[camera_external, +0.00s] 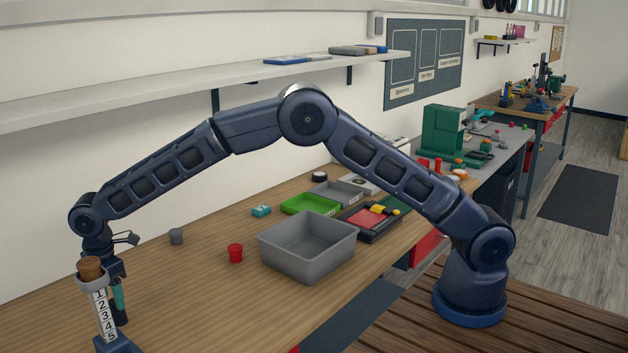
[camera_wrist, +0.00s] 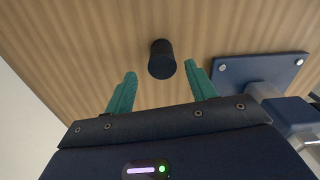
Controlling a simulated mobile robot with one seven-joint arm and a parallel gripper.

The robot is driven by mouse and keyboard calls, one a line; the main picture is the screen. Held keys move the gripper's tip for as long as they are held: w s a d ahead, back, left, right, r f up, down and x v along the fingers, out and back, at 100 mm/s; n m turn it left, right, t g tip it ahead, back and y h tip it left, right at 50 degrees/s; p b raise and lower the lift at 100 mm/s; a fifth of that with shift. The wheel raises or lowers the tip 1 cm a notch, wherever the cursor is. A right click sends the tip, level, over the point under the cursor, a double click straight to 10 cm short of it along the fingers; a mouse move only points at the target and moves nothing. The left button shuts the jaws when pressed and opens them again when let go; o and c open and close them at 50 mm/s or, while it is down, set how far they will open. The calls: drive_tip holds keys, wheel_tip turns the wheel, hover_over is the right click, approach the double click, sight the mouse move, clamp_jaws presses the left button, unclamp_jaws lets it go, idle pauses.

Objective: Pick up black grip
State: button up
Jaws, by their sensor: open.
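The black grip (camera_wrist: 161,60) is a short dark cylinder standing on the wooden bench in the wrist view. It lies just beyond and between the tips of my teal fingers, apart from both. In the external view it shows as a dark upright piece (camera_external: 122,316) at the lower left, partly hidden by a finger and the numbered post. My gripper (camera_wrist: 160,72) is open and empty. In the external view my gripper (camera_external: 118,294) points down at the bench's near left end, just above or around the grip's top; the exact height is unclear.
A numbered post (camera_external: 105,312) with a brown top stands close beside my gripper. Its blue base plate (camera_wrist: 235,72) is right of the grip in the wrist view.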

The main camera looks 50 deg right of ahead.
sight(118, 312)
drive_tip(key=shift+s+d+f, duration=0.1)
drive_tip(key=shift+f, duration=1.2)
drive_tip(key=shift+s+d+f, duration=0.1)
drive_tip(key=shift+f, duration=1.15)
drive_tip(key=c, duration=1)
drive_tip(key=shift+c, duration=0.2)
